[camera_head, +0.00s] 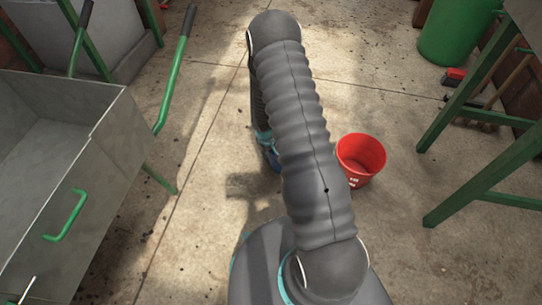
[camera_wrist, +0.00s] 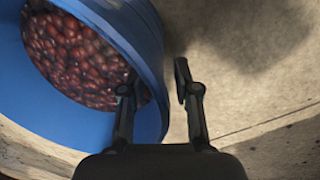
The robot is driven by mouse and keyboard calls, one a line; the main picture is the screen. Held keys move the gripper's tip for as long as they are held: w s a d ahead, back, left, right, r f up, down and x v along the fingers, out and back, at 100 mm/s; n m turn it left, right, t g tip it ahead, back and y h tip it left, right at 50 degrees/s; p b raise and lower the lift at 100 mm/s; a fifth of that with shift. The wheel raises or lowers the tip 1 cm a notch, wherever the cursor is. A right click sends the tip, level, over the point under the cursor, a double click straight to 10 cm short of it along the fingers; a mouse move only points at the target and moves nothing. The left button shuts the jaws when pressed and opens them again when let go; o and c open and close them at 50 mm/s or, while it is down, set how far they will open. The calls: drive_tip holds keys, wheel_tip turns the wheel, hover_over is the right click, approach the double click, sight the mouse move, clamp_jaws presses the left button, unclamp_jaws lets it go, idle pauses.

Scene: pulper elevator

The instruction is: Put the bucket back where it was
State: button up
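A blue bucket full of dark red coffee cherries (camera_wrist: 75,55) fills the left of the wrist view; its blue wall (camera_wrist: 135,35) curves past my gripper (camera_wrist: 154,82). The left finger lies over the cherries at the inner side of the rim and the right finger is outside the wall. A narrow gap shows between the right finger and the wall, so the gripper looks open around the rim. In the head view my arm hides most of the blue bucket (camera_head: 272,158) and my gripper. A red bucket (camera_head: 361,158) stands upright on the floor right of my arm.
A grey metal trough (camera_head: 60,165) with green handles stands at left. A green-legged table (camera_head: 478,125) and a green barrel (camera_head: 455,30) are at right. Concrete floor between is mostly clear.

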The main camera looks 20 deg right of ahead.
drive_tip(key=s+a+r+m+t+p, duration=0.1)
drive_tip(key=s+a+r, duration=0.15)
drive_tip(key=r, duration=1.65)
drive_tip(key=s+a+r+t+p, duration=0.1)
drive_tip(key=s+r, duration=0.2)
drive_tip(key=r, duration=1.6)
drive_tip(key=s+a+r+t, duration=0.1)
drive_tip(key=s+a+r, duration=0.1)
drive_tip(key=s+r, duration=0.5)
drive_tip(key=s+a+r+m+t+y, duration=0.1)
drive_tip(key=s+a+r+t, duration=0.1)
drive_tip(key=s+r, duration=0.5)
drive_tip(key=s, duration=0.6)
drive_tip(key=shift+s+a+r+y, duration=0.15)
drive_tip(key=shift+s+a+y, duration=0.15)
drive_tip(key=shift+s+a, duration=0.1)
drive_tip(key=shift+r+p, duration=0.75)
drive_tip(key=shift+r, duration=0.25)
